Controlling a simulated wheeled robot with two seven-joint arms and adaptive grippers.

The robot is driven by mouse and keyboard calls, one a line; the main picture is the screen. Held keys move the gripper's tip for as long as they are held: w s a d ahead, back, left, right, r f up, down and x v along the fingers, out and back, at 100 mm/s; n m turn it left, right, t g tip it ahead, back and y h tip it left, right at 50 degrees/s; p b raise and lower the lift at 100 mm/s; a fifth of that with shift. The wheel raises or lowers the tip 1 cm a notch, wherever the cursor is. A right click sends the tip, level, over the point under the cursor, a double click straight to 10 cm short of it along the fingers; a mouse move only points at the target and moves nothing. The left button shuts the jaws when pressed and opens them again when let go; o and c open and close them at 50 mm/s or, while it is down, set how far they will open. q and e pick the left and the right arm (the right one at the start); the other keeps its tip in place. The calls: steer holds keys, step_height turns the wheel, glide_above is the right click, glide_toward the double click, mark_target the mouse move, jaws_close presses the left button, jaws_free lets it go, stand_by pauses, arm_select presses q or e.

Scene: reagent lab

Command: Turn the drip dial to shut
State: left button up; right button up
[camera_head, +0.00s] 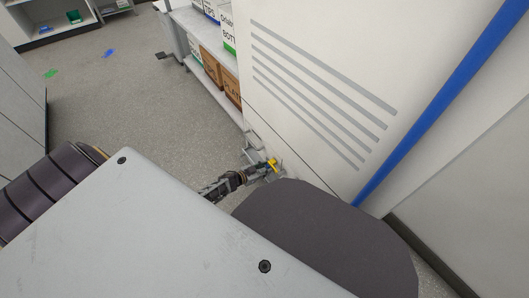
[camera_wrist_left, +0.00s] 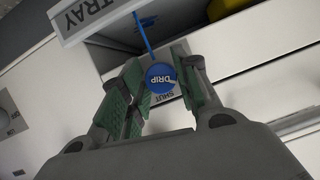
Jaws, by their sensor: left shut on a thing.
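The drip dial (camera_wrist_left: 160,74) is a round blue knob marked DRIP in the left wrist view. A thin blue line (camera_wrist_left: 143,32) runs from the dial up toward the tray panel. A pale plate with the word SHUT (camera_wrist_left: 166,92) lies just beside the dial. My left gripper (camera_wrist_left: 162,82) has its green-padded fingers on both sides of the dial and is shut on it. In the head view my left gripper (camera_head: 262,170) is low against the white cabinet, and the dial cannot be made out there. My right gripper is in neither view.
A white panel marked TRAY (camera_wrist_left: 88,14) is close to the fingers. A yellow part (camera_wrist_left: 232,7) is at the top of the wrist view. The white cabinet (camera_head: 310,60) stands close. A shelf cart with boxes (camera_head: 222,75) is beyond it.

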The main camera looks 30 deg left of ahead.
arm_select(q)
steer(key=shift+f+m+t+y, duration=0.1)
steer(key=shift+m+t+y, duration=0.3)
steer(key=shift+m+y, duration=0.55)
steer(key=shift+d+m+t+y, duration=0.1)
steer(key=shift+m+t+y, duration=0.45)
steer(key=shift+m, duration=1.1)
steer(key=shift+s+f+m+t+y, duration=0.1)
steer(key=shift+m+t+y, duration=0.6)
steer(key=shift+m, duration=1)
steer(key=shift+m+t, duration=0.45)
steer(key=shift+m, duration=0.55)
steer(key=o, duration=1)
steer(key=shift+s, duration=0.1)
